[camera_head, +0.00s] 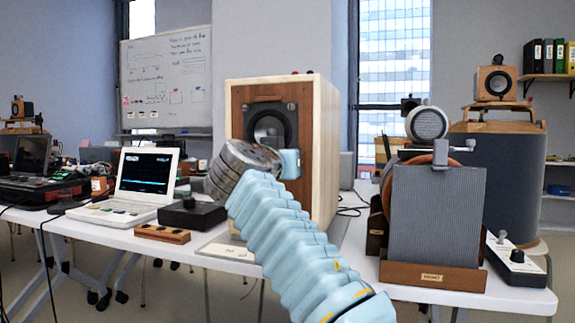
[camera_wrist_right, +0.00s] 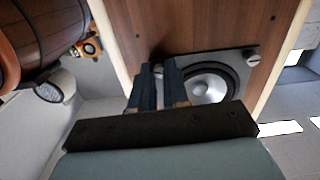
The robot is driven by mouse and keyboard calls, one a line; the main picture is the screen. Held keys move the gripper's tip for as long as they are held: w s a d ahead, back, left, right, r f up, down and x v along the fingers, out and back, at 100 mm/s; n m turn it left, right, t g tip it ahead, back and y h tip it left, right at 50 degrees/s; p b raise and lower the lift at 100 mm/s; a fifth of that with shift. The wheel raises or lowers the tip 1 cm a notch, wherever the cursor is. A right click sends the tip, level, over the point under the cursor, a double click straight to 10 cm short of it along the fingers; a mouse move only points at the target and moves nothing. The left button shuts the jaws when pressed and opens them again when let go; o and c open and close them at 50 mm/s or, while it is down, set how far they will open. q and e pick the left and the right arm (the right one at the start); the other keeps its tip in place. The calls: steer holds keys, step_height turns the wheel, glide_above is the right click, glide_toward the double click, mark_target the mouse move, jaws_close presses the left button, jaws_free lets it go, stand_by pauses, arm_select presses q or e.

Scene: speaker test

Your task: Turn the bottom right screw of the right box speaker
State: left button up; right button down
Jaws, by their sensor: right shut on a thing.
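The box speaker (camera_head: 325,150) stands on the table in the head view, with a pale case and brown wooden front. Its round driver (camera_head: 268,130) sits on a dark plate with grey screws at the upper left (camera_head: 250,107) and upper right (camera_head: 291,106). My right arm hides the plate's lower part there. In the right wrist view, my right gripper (camera_wrist_right: 162,68) has its dark fingers at a corner of the driver plate, shut on a screw mostly hidden between them. Another screw (camera_wrist_right: 253,60) shows beside the driver (camera_wrist_right: 208,83). My left gripper is out of view.
A laptop (camera_head: 150,175), a black box (camera_head: 192,215) and a small wooden block (camera_head: 162,234) stand left of the speaker. A grey panel on a wooden stand (camera_head: 437,215) stands to the right. A white table top (camera_head: 340,262) shows between them.

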steer(key=m+b, duration=0.1)
steer(key=m, duration=1.1)
steer(key=shift+f+m, duration=0.1)
steer(key=shift+m, duration=0.3)
stand_by(0.3)
steer(key=c, duration=1.1)
jaws_free()
